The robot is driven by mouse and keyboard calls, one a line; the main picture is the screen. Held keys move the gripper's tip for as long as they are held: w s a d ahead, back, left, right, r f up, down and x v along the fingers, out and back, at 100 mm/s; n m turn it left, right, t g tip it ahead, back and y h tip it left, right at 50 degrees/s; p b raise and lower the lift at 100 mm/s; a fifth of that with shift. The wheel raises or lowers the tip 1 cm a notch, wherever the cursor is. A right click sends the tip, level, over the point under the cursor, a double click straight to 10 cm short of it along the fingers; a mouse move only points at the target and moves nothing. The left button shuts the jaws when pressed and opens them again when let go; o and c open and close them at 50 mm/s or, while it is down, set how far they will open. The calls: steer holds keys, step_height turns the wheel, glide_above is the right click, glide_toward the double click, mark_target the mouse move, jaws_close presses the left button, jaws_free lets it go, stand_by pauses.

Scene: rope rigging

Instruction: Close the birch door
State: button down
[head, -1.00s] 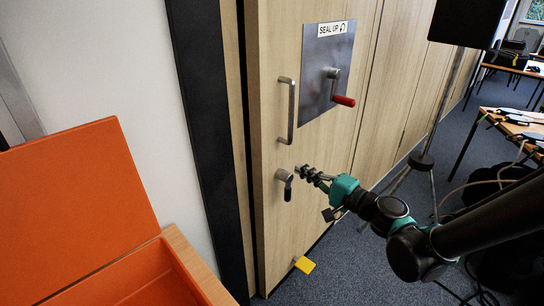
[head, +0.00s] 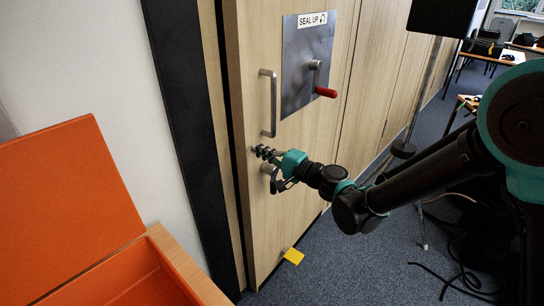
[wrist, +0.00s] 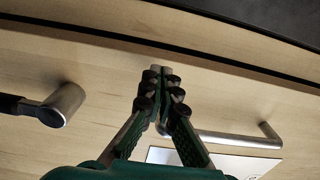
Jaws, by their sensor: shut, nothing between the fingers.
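The birch door (head: 290,190) is a pale wood panel with a dark gap along its left edge, beside a black frame post. A vertical steel bar handle (head: 268,104) and a lower lever handle (head: 268,170) are on it, the lever partly hidden by my gripper. My gripper (head: 262,152) is shut and empty, close to the door's face between the two handles, near the left edge. In the wrist view the fingertips (wrist: 158,72) point at the birch surface, the bar handle (wrist: 235,138) at right and the lever (wrist: 62,105) at left. I cannot tell whether they touch.
A metal plate (head: 300,85) with a red-handled crank (head: 326,92) and a "SEAL UP" label sits on the door. A yellow wedge (head: 293,256) is at the door's foot. An orange open box (head: 130,275) stands at lower left. A black stand (head: 404,150) is at right.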

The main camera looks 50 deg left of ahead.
mark_target(236, 140)
steer(key=shift+s+a, duration=0.15)
steer(key=shift+a, duration=0.55)
steer(key=shift+a, duration=0.1)
steer(key=a, duration=0.2)
steer(key=s+a, duration=0.1)
steer(key=a, duration=0.4)
steer(key=shift+s+a+r, duration=0.1)
steer(key=shift+s+a, duration=0.1)
steer(key=shift+a, duration=0.15)
steer(key=shift+a+r, duration=0.15)
steer(key=shift+a, duration=0.05)
steer(key=shift+s, duration=0.15)
